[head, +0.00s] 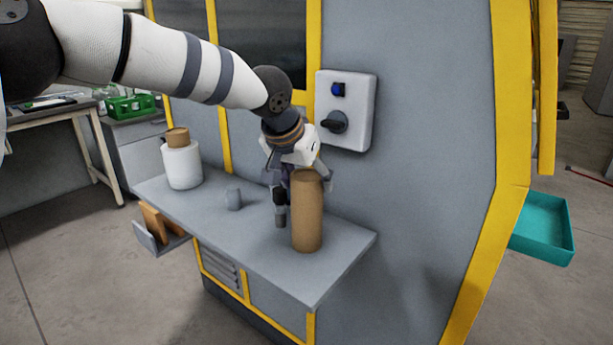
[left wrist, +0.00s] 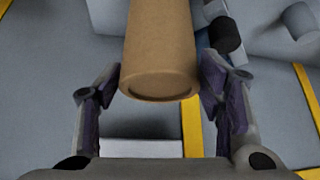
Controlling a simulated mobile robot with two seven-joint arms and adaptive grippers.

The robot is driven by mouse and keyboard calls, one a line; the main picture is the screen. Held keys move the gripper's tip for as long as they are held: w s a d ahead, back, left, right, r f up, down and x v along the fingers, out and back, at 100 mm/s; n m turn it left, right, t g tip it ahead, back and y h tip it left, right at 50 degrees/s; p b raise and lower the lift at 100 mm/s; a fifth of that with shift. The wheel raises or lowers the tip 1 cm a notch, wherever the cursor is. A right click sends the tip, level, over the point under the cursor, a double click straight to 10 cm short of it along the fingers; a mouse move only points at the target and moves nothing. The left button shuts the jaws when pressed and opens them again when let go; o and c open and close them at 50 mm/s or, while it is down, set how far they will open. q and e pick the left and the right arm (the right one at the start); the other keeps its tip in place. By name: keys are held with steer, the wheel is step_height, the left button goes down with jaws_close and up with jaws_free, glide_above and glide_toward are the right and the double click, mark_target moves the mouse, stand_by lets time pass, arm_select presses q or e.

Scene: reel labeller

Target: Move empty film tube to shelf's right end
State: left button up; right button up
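The empty film tube (head: 307,215) is a plain brown cardboard cylinder. It is upright at the right end of the grey shelf (head: 335,258), and its lower end appears to meet the shelf top. My left gripper (head: 308,180) is at the tube's upper end with a finger on either side. In the left wrist view the tube (left wrist: 160,45) lies between the two purple-padded fingers, and both pads appear to touch its sides. The gripper looks shut on it. My right gripper is not in view.
A white film roll (head: 183,167) with a brown core stands at the shelf's left end. A control box (head: 346,110) with a black knob is on the machine wall behind. A teal tray (head: 543,228) juts out at right.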

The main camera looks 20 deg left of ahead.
arm_select(q)
steer(key=p+v, duration=0.1)
steer(key=v, duration=1.1)
steer(key=shift+r, duration=0.25)
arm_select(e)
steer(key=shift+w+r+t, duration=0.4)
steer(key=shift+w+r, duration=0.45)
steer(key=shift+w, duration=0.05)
